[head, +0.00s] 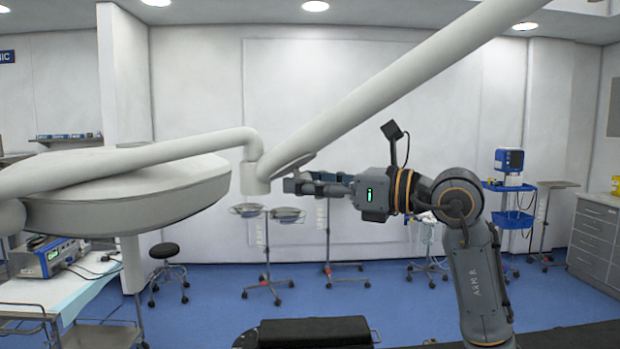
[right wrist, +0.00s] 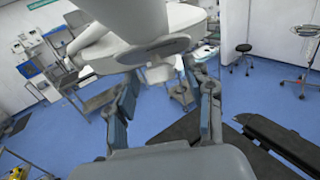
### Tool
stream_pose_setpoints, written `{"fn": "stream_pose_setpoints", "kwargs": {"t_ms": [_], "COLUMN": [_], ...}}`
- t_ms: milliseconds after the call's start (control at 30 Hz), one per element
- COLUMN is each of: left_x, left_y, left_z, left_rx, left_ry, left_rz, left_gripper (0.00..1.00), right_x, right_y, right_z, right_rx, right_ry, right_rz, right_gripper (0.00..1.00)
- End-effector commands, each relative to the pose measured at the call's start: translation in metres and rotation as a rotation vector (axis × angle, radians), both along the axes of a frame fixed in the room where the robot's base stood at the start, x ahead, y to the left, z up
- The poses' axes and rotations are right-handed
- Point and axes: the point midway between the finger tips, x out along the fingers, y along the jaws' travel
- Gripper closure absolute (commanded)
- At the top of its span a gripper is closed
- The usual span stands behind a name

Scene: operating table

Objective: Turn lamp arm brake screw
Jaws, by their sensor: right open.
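The white lamp arm (head: 390,85) comes down from the upper right to an upright joint (head: 255,178). There it meets a curved arm (head: 165,152) that runs left to the large round lamp head (head: 130,200). My right gripper (head: 290,182) is level with the joint, just to its right, with its fingers pointing left at it. In the right wrist view the fingers (right wrist: 166,82) are spread apart, and the pale lamp arm (right wrist: 133,25) with its grey oval cover (right wrist: 155,50) lies beyond them. Nothing is clearly gripped. I cannot make out the brake screw for certain. My left gripper is out of view.
A black padded table part (head: 315,332) lies low in front. A stool (head: 167,270) and wheeled stands with basins (head: 285,213) stand farther back. A trolley with a blue device (head: 50,255) is at left. Drawers (head: 597,240) are at right. Blue floor is open between them.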

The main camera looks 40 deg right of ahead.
Motion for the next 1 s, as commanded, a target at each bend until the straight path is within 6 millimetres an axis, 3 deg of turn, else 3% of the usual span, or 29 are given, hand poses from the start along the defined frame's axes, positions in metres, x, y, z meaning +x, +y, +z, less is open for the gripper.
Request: {"fn": "stream_pose_setpoints", "kwargs": {"t_ms": [133,300,400,733,1000], "left_x": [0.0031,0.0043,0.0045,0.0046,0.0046], "left_y": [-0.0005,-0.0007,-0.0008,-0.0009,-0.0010], "left_z": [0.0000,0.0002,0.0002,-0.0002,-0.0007], "left_rx": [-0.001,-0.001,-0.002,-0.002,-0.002], "left_ry": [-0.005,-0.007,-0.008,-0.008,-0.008], "left_rz": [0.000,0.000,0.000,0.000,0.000], "left_gripper": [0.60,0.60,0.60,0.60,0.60], "right_x": [0.0000,-0.0002,-0.0002,0.0003,0.0020], "right_y": [-0.0001,-0.0002,-0.0002,-0.0016,-0.0046], "right_z": [-0.0002,-0.0002,-0.0001,-0.0001,0.0002], "right_rx": [0.000,0.000,0.001,0.022,0.101], "right_ry": [0.000,0.000,0.000,0.013,0.058], "right_rz": [0.000,0.000,0.000,0.035,0.175], "right_gripper": [0.49,0.84,1.00,1.00,1.00]}}
